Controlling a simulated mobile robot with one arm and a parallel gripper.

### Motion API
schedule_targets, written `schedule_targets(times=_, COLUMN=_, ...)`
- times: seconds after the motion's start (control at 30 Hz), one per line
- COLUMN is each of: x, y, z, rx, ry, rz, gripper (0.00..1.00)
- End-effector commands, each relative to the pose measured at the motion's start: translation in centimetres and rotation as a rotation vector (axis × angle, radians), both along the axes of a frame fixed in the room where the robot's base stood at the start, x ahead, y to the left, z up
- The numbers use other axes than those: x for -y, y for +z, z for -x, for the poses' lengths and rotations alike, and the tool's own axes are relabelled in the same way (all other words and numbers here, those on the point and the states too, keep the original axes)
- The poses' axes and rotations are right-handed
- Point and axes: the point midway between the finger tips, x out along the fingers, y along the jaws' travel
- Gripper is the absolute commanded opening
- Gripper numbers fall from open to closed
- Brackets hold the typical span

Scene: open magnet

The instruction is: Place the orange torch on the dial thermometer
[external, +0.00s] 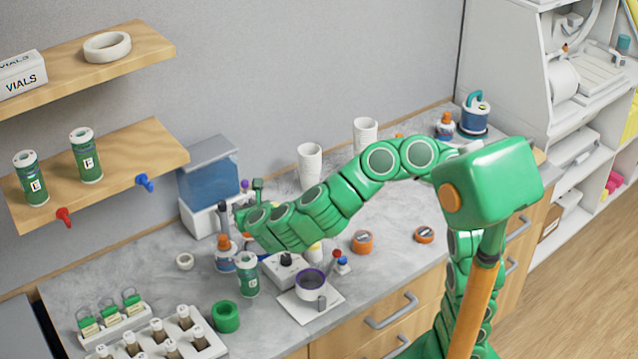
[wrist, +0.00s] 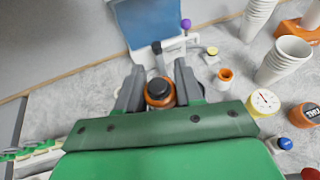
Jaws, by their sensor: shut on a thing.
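The orange torch (wrist: 160,92), an orange ring around a dark round end, sits between the two grey fingers of my gripper (wrist: 159,88) in the wrist view. The fingers are shut on it. The dial thermometer (wrist: 263,101), a round white face with a red pointer, lies to the right of the gripper, apart from it. In the external view my gripper (external: 238,212) is over the left part of the counter, and my arm hides the torch. A pale yellowish piece below my arm there may be the thermometer, mostly hidden.
White cup stacks (external: 310,165) stand behind my arm. An orange-capped bottle (external: 224,250), a green-and-white can (external: 247,275) and a purple-rimmed pot (external: 310,284) stand near the gripper. Orange rolls (external: 362,242) lie to the right. A blue-fronted box (external: 208,182) is at the back.

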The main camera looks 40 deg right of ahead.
Motion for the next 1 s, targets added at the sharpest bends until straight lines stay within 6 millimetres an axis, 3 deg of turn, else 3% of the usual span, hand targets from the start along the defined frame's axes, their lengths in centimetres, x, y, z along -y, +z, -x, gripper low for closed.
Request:
schedule_targets(times=0.23, x=7.0, y=2.8, z=4.0, rx=0.003, ry=-0.209, rz=-0.002, gripper=0.02)
schedule_targets(times=0.6, x=16.9, y=5.3, z=11.3, rx=0.003, ry=-0.497, rz=-0.001, gripper=0.02)
schedule_targets(times=0.8, x=20.4, y=6.1, z=14.4, rx=0.002, ry=-0.597, rz=0.001, gripper=0.02)
schedule_targets(times=1.0, x=21.8, y=6.2, z=15.6, rx=0.001, ry=-0.639, rz=0.003, gripper=0.02)
